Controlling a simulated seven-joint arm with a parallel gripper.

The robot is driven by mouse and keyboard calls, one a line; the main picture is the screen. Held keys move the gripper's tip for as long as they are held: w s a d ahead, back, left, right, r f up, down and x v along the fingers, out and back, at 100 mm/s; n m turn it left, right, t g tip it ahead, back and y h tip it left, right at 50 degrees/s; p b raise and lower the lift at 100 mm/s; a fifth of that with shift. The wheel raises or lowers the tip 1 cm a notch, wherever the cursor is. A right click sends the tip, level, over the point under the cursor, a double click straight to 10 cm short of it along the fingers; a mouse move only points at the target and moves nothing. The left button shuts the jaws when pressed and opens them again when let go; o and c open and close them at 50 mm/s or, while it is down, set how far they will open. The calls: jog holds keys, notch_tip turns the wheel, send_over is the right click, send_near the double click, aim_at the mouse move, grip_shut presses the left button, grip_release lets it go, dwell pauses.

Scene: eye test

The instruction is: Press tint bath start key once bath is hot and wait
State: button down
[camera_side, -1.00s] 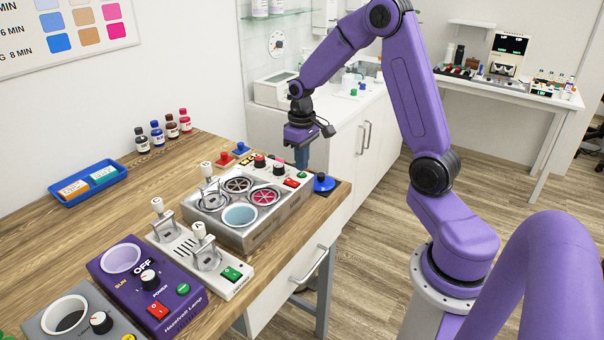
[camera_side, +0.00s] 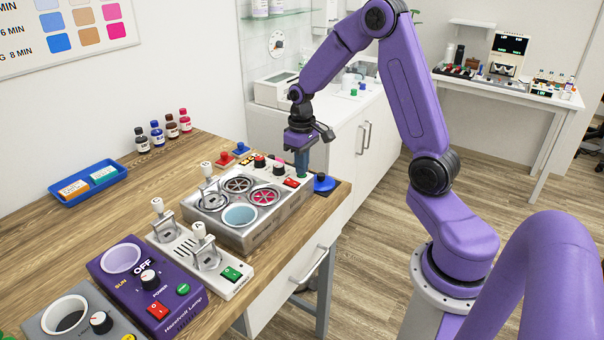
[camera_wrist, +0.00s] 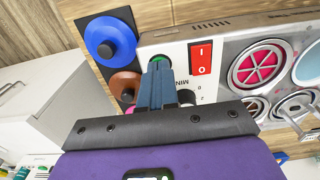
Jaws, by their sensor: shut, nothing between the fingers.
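The tint bath (camera_side: 262,238) is a silver box on the wooden bench with several round wells, one holding pale blue liquid and one pink. In the wrist view, a green round key (camera_wrist: 158,59) sits on its panel beside a red rocker switch (camera_wrist: 201,57). The switch also shows in the side view (camera_side: 291,182). My gripper (camera_side: 302,176) is shut and empty, pointing down at the panel's right end. In the wrist view its fingertips (camera_wrist: 156,68) partly cover the green key; I cannot tell whether they touch it. I see no readable sign of the bath's heat.
A white switch unit (camera_side: 206,262) and purple lamp box (camera_side: 146,285) stand in front.

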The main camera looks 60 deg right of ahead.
jog(key=shift+f, duration=0.15)
notch_tip(320, 180, up, 8)
dwell(1.2)
jog(key=s+a+r+n, duration=0.1)
jog(key=s+a+n, duration=0.7)
jog(key=s+a, duration=0.95)
jog(key=s+a+n, duration=0.2)
jog(key=s+n, duration=0.2)
jog(key=s, duration=0.5)
jog(key=shift+s+f+n, duration=0.2)
jog(key=shift+f+n, duration=0.1)
dwell(3.3)
